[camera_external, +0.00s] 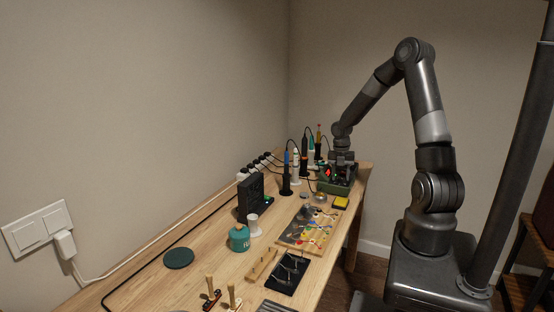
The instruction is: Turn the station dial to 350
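A green box-shaped station (336,188) stands at the far right end of the workbench, with a small red light or display on it. It appears to be the soldering station. My gripper (342,178) points down at the top of this station, over its right part. The gripper and its shadow cover much of the station's face. The dial and its setting cannot be made out. The fingers are too small and dark to tell whether they are open or shut, or whether they touch anything.
Several upright tools in stands (286,180) are close left of the station. A yellow sponge (340,203) lies in front of it. A wooden tray with colored parts (322,228), a black box (250,197), a teal jar (239,238) and a dark green disc (179,258) occupy the nearer bench.

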